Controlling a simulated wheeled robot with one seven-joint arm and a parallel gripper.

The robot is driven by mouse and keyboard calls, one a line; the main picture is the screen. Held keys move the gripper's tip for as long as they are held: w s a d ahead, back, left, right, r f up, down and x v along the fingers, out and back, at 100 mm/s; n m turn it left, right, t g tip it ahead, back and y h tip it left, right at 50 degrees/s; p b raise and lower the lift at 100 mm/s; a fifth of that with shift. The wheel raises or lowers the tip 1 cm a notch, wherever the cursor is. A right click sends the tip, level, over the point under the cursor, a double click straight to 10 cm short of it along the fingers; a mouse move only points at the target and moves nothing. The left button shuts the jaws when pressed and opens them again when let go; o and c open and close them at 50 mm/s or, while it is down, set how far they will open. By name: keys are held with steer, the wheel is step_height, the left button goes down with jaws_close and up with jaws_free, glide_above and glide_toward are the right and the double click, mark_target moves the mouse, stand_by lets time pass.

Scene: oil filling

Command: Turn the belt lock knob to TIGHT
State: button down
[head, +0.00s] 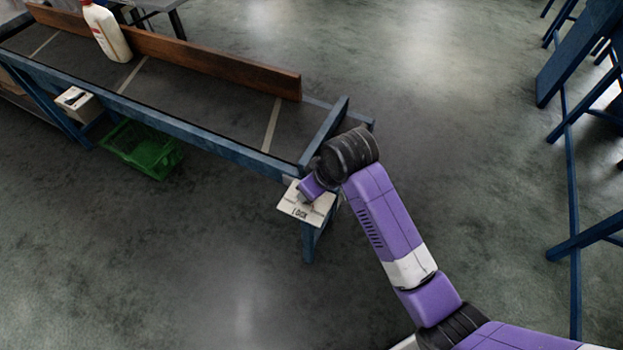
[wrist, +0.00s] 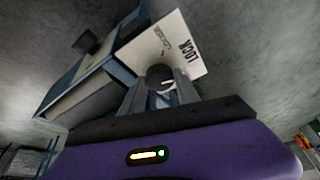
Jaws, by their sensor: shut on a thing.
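The belt lock knob (wrist: 160,75) is dark and round with a light pointer mark, in the middle of the wrist view. In the head view the white panel (head: 292,206) is at the near right end of the conveyor, and my wrist hides the knob there. I cannot tell which setting the pointer marks.
The conveyor (head: 190,97) has a blue frame and a brown side board (head: 200,55). A white bottle (head: 106,32) stands on its far left part. A green crate (head: 141,149) and a white box (head: 78,103) are below its near side. Floor in front is clear.

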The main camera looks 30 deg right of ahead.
steer(key=m+p, duration=0.1)
steer(key=m+h+p, duration=0.1)
steer(key=m+p, duration=0.1)
steer(key=shift+a+r, duration=0.15)
steer(key=shift+r, duration=0.05)
steer(key=shift+f+m+h+p, duration=0.15)
steer(key=shift+m+h+p, duration=0.25)
steer(key=shift+m+p, duration=0.45)
steer(key=c, duration=0.9)
jaws_free()
steer(key=shift+v, duration=3.85)
